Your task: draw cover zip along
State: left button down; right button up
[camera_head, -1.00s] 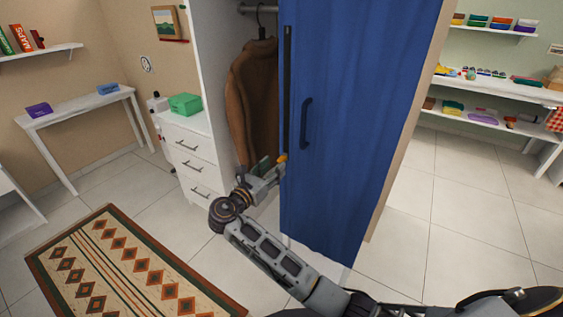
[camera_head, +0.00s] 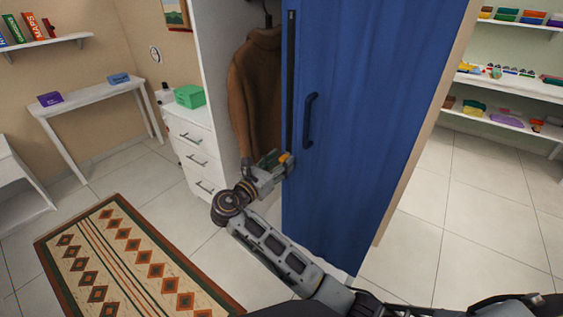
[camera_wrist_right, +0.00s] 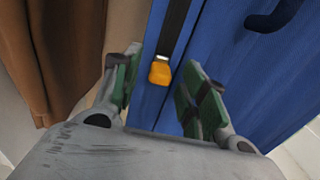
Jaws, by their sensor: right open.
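A blue cover (camera_head: 360,120) hangs at the front of the wardrobe, with a dark zip strip (camera_head: 291,70) running down near its left edge. A yellow-orange zip pull (camera_head: 285,158) is at the strip's lower end; it also shows in the right wrist view (camera_wrist_right: 160,72). My right gripper (camera_head: 277,160) is open at the zip pull. In the right wrist view its green-padded fingers (camera_wrist_right: 158,90) stand either side of the pull's line, with gaps on both sides. The pull lies just beyond or between the fingertips; exact depth is unclear. My left gripper is not in view.
A brown coat (camera_head: 257,90) hangs left of the zip inside the wardrobe. A dark handle (camera_head: 310,120) is on the blue cover, right of the zip. White drawers (camera_head: 193,150) stand at the left, and a patterned rug (camera_head: 130,260) lies on the floor.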

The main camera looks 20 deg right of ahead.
grip_shut()
dwell(0.3)
jog(key=shift+r, duration=0.1)
jog(key=shift+r, duration=0.1)
